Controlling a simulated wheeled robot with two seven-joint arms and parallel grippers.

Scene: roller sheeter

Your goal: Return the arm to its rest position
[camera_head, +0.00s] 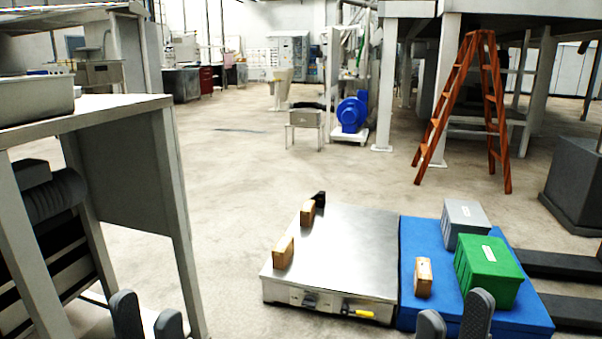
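My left gripper (147,318) shows at the bottom edge, left of the middle. Its two dark grey fingertips stand apart with nothing between them. My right gripper (454,318) shows at the bottom edge, right of the middle. Its two fingertips are also apart, with no object seen between them. It is in front of the blue platform (415,258), and one fingertip overlaps the view of the green box (488,268). Both arms behind the fingertips are out of view.
A steel-topped machine (345,245) carries wooden blocks (283,252). Beside it, the blue platform holds a grey box (465,218), the green box and a small wooden block (423,277). A white table (85,105) stands close on the left. An orange ladder (437,125) stands behind; open floor lies mid-view.

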